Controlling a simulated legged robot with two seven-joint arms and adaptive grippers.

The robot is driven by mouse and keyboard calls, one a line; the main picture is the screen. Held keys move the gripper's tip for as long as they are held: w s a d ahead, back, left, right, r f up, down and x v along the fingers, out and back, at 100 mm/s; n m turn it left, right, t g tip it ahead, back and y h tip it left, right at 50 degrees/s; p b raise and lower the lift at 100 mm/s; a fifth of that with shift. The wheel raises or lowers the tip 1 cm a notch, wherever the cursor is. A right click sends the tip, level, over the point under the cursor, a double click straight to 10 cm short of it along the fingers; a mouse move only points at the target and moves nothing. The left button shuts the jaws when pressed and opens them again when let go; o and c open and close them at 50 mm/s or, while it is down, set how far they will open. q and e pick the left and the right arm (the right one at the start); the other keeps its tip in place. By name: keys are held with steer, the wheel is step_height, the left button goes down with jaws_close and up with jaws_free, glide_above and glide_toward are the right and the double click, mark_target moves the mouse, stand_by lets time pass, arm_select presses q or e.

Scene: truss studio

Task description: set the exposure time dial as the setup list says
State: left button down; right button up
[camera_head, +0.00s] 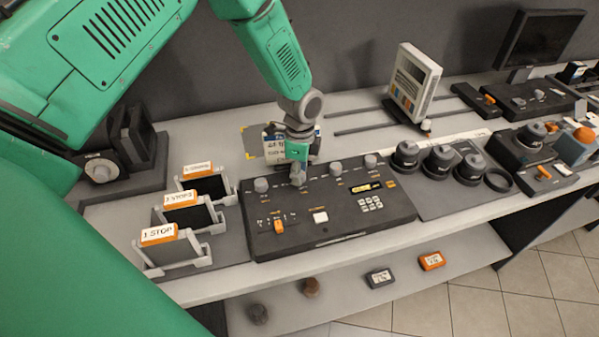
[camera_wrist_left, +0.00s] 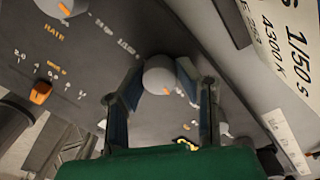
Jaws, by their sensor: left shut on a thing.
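A dark control console (camera_head: 330,225) lies on the bench with a row of grey dials along its back edge. My left gripper (camera_head: 298,176) reaches down onto the second dial from the left. In the left wrist view its two fingers (camera_wrist_left: 163,86) are shut around this grey dial (camera_wrist_left: 158,72), which has an orange pointer mark. The dial's own label is too unclear to read. The setup list (camera_wrist_left: 288,50) stands behind the console, partly out of frame, with "1/50 s" and "4300 K" readable. In the head view my gripper partly covers the list (camera_head: 273,148).
Another dial (camera_head: 261,185) labelled RATE and an orange switch (camera_head: 279,226) are left of the gripper. Two more dials (camera_head: 336,168) are to the right. Labelled card holders (camera_head: 178,217) stand left of the console; several dark round pieces (camera_head: 438,159) stand right.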

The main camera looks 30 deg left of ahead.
arm_select(q)
steer(key=shift+w, duration=0.15)
steer(key=c, duration=1.2)
jaws_free()
steer(key=shift+r, duration=0.35)
steer(key=r, duration=1.1)
steer(key=shift+w+a, duration=0.1)
steer(key=shift+w, duration=0.3)
